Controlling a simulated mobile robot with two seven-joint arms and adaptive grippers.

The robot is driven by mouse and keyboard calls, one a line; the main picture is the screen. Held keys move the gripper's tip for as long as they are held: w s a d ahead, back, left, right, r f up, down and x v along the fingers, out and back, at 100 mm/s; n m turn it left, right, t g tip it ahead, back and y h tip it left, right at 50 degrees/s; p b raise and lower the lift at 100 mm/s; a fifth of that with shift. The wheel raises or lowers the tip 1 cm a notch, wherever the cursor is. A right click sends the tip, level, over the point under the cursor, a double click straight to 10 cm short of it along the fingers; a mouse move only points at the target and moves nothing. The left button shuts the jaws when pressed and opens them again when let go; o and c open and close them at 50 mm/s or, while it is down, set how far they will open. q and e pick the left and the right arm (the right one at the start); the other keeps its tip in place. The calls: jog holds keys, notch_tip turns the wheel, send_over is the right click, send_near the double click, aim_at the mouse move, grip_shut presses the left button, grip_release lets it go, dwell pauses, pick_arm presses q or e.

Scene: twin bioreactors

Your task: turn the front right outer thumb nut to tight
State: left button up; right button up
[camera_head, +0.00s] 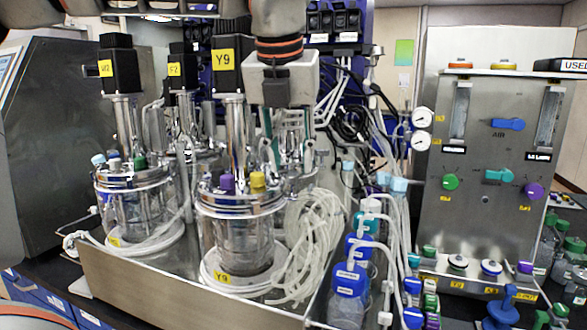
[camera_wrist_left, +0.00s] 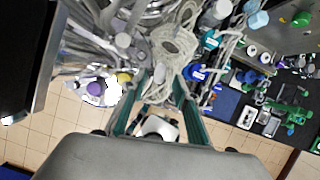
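The front bioreactor (camera_head: 236,240), labelled Y9, has a steel lid with a purple cap (camera_head: 227,183) and a yellow cap (camera_head: 258,180). These caps also show in the left wrist view, purple (camera_wrist_left: 95,89) and yellow (camera_wrist_left: 124,77). I cannot single out the front right outer thumb nut; it is too small or hidden. My left gripper (camera_head: 291,150) hangs from above, just behind and right of the Y9 motor column. Its two teal fingers are spread and point down, with no object clearly held between them; they also show in the left wrist view (camera_wrist_left: 157,82). My right gripper is not visible.
A second vessel (camera_head: 135,200) stands left in the steel tray (camera_head: 180,295). Coiled clear tubing (camera_head: 312,235) lies right of Y9. Blue-capped bottles (camera_head: 347,285) stand beyond the tray's right side. A steel gas panel (camera_head: 480,220) is at right. Space around the lids is crowded.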

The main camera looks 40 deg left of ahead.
pick_arm(q)
jog(key=shift+x, duration=1.2)
grip_shut()
jog(key=m+h, duration=0.1)
jog(key=m, duration=0.3)
jog(key=shift+a+t+h, duration=0.2)
jog(key=shift+t+h, duration=0.1)
jog(key=shift+h, duration=0.1)
grip_release()
